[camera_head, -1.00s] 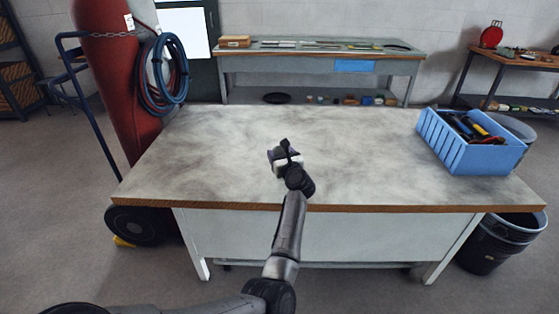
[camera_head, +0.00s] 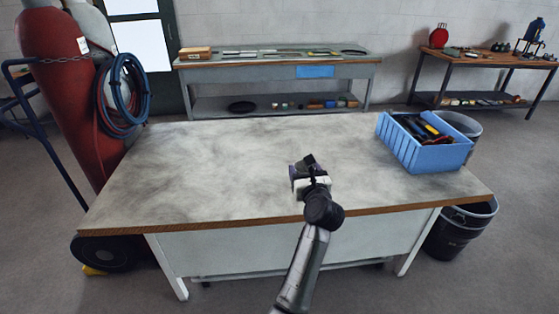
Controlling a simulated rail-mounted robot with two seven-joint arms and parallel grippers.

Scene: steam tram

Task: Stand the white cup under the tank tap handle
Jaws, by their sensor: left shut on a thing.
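My left gripper (camera_head: 308,168) is over the front middle of the grey-topped workbench (camera_head: 200,170). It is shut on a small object. The gripper's own body and wrist hide most of that object, so I cannot make out whether it is the white cup. No white cup shows clearly elsewhere, and I cannot pick out a tank tap handle. My right gripper is out of view.
A blue bin of tools (camera_head: 420,150) stands on the bench's right end. A red gas cylinder (camera_head: 65,100) with coiled hoses (camera_head: 122,95) stands at left. A back bench (camera_head: 270,72) and a right-hand table (camera_head: 485,62) lie beyond. The bench's left half is clear.

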